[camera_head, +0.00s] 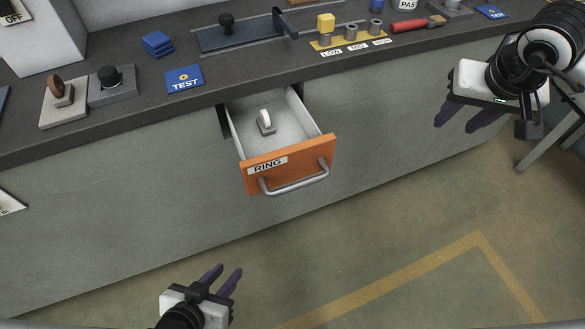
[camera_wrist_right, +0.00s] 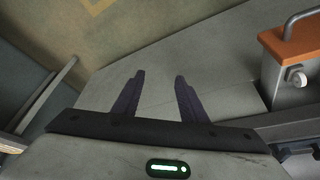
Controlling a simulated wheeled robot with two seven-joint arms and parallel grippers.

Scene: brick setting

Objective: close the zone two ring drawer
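The ring drawer (camera_head: 285,165) has an orange front labelled RING and a grey bar handle (camera_head: 298,183). It stands pulled out from the grey counter front in the head view, with a small white ring on a grey block (camera_head: 265,121) inside. The drawer's orange front (camera_wrist_right: 293,42) also shows at the upper right of the right wrist view. My left gripper (camera_head: 226,279) is open and empty, below and left of the drawer. My right gripper (camera_head: 467,117) is open and empty, well to the right of the drawer; its fingers (camera_wrist_right: 157,92) are apart in the right wrist view.
The dark counter top (camera_head: 225,90) carries a blue TEST card (camera_head: 184,78), blue blocks (camera_head: 157,43), a yellow gauge plate (camera_head: 350,38) and a red-handled tool (camera_head: 410,25). A grey stool or frame (camera_head: 548,150) stands at the right. The floor before the drawer is clear.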

